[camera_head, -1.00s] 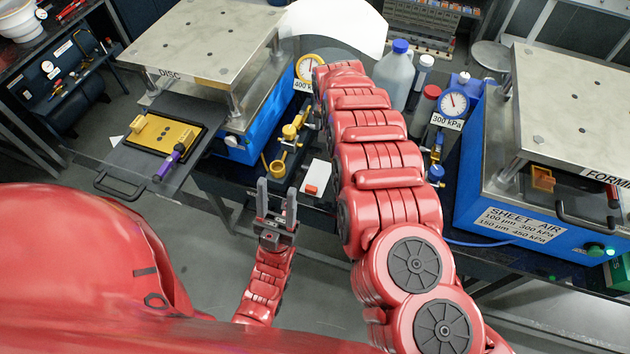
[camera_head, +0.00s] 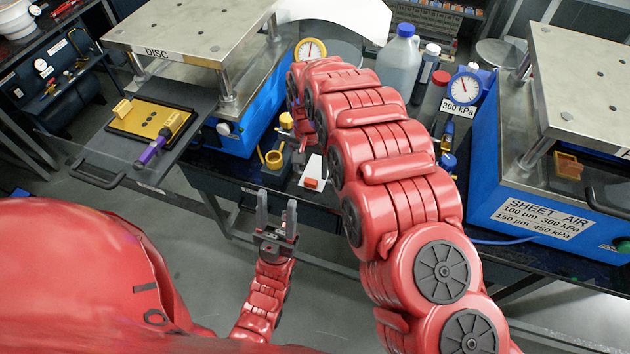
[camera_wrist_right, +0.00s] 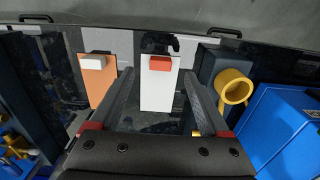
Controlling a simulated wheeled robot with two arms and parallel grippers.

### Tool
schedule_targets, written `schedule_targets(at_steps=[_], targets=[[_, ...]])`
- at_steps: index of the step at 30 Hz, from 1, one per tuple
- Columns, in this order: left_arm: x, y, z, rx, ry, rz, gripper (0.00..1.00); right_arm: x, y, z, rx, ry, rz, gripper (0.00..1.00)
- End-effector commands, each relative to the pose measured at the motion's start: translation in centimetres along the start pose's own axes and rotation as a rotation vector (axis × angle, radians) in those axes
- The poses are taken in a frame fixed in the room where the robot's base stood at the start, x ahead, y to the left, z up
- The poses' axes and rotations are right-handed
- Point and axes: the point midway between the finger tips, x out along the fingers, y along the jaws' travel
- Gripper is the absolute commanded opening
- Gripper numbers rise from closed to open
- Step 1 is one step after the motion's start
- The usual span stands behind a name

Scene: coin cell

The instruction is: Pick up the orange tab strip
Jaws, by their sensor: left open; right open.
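A white strip (camera_wrist_right: 159,92) with an orange-red tab (camera_wrist_right: 160,63) lies on the dark bench top. It also shows in the head view (camera_head: 314,166), beside my right arm. In the right wrist view my right gripper (camera_wrist_right: 158,74) is open. The white strip appears between its two fingers, with nothing gripped; the height of the fingers above it is hard to tell. An orange strip with a white tab (camera_wrist_right: 93,63) lies left of the left finger. My left gripper (camera_head: 275,217) is open and empty, in front of the bench edge. My right arm mostly hides the right gripper in the head view.
A yellow ring holder (camera_wrist_right: 234,88) stands just right of my right gripper, near a blue press (camera_wrist_right: 278,130). In the head view, a pulled-out tray (camera_head: 95,152) carries a yellow plate (camera_head: 152,120). A bottle (camera_head: 399,62) and a gauge (camera_head: 465,88) stand beyond my right arm.

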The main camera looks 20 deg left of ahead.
Motion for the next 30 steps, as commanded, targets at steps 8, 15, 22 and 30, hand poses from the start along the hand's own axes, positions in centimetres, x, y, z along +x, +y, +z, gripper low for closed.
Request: schedule_targets(at_steps=[8,15,22,30], targets=[[1.2,-0.1,-0.2,0.000,0.000,0.000,0.50,1.2,-0.1,-0.1,0.000,0.000,0.000,0.80],[2.9,-0.1,-0.5,0.000,0.000,0.000,0.50,3.8,-0.2,-0.4,-0.001,0.004,-0.001,0.80],[3.3,-0.2,-0.6,0.000,0.000,0.000,0.50,5.4,-0.2,-0.4,-0.001,0.006,-0.004,0.80],[3.3,-0.2,-0.6,0.000,0.000,0.000,0.50,5.6,-0.2,-0.4,-0.001,0.004,-0.003,0.80]])
